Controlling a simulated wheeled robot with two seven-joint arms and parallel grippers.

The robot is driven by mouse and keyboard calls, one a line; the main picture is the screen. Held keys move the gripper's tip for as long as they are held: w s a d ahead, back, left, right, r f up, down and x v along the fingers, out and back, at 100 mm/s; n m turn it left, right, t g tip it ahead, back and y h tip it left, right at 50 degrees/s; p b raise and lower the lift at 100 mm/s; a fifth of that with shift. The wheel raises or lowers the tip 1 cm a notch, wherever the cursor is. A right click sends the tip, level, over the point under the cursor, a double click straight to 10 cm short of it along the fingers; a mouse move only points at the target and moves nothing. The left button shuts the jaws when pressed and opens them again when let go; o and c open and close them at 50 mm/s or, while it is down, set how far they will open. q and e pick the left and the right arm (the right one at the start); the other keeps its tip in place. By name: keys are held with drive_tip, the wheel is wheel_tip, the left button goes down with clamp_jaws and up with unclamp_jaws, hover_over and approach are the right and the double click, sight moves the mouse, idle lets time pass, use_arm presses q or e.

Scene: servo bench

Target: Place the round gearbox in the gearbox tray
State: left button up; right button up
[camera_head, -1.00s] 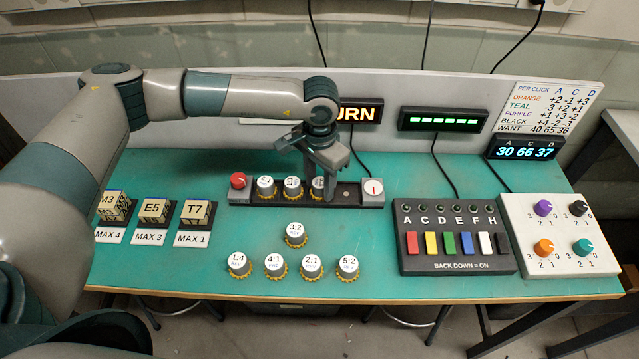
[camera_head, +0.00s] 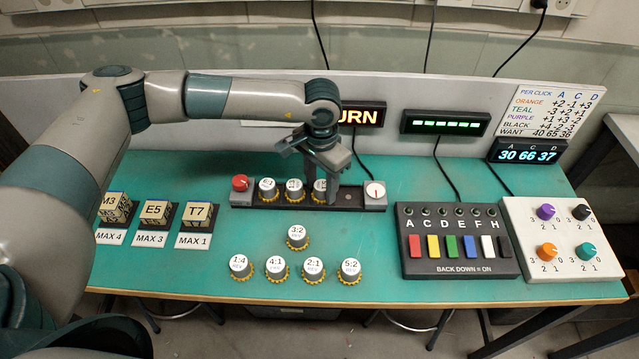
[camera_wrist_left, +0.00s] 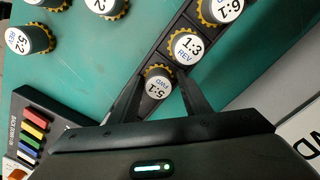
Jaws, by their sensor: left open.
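The gearbox tray (camera_head: 352,197) is a long dark strip near the back of the bench. Three round gearboxes with white tops stand in its left and middle part. In the left wrist view they read 6:1, 1:3 REV (camera_wrist_left: 186,47) and 5:1 FWD (camera_wrist_left: 157,83). My left gripper (camera_head: 328,192) is open and low at the tray, with its fingers on either side of the 5:1 gearbox. In the head view the gripper partly hides this gearbox (camera_head: 319,190). Loose gearboxes stand in front of the tray: 3:2 (camera_head: 297,236), 1:4 (camera_head: 240,267), 4:1 (camera_head: 277,268), 2:1 (camera_head: 313,268) and 5:2 (camera_head: 349,270).
A red knob (camera_head: 240,183) and a white dial (camera_head: 375,191) cap the tray's ends. Lettered blocks (camera_head: 156,212) stand at left. A switch box (camera_head: 458,262) and a knob panel (camera_head: 520,215) stand at right. The bench between tray and loose gearboxes is mostly clear.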

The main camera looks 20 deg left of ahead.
sight(323, 186)
use_arm(q)
drive_tip(key=shift+s+d+f+p, duration=0.2)
drive_tip(key=shift+s+p, duration=0.2)
drive_tip(key=shift+p, duration=0.15)
drive_tip(key=r, duration=0.2)
drive_tip(key=r+b, duration=0.1)
drive_tip(key=r, duration=0.1)
drive_tip(key=r+b, duration=0.1)
drive_tip(key=r, duration=0.1)
drive_tip(key=shift+w+d+r, duration=0.1)
drive_tip(key=shift+w+r, duration=0.1)
drive_tip(key=shift+w, duration=0.1)
wheel_tip(323, 186, up, 6)
drive_tip(key=b, duration=0.1)
use_arm(e)
drive_tip(key=shift+t, duration=0.7)
drive_tip(key=w, duration=0.1)
drive_tip(key=w+a, duration=0.1)
drive_tip(key=w, duration=0.1)
drive_tip(key=w+a, duration=0.1)
drive_tip(key=w, duration=0.1)
drive_tip(key=shift+w+a+f, duration=0.1)
drive_tip(key=shift+a+f, duration=0.05)
drive_tip(key=shift+f, duration=0.2)
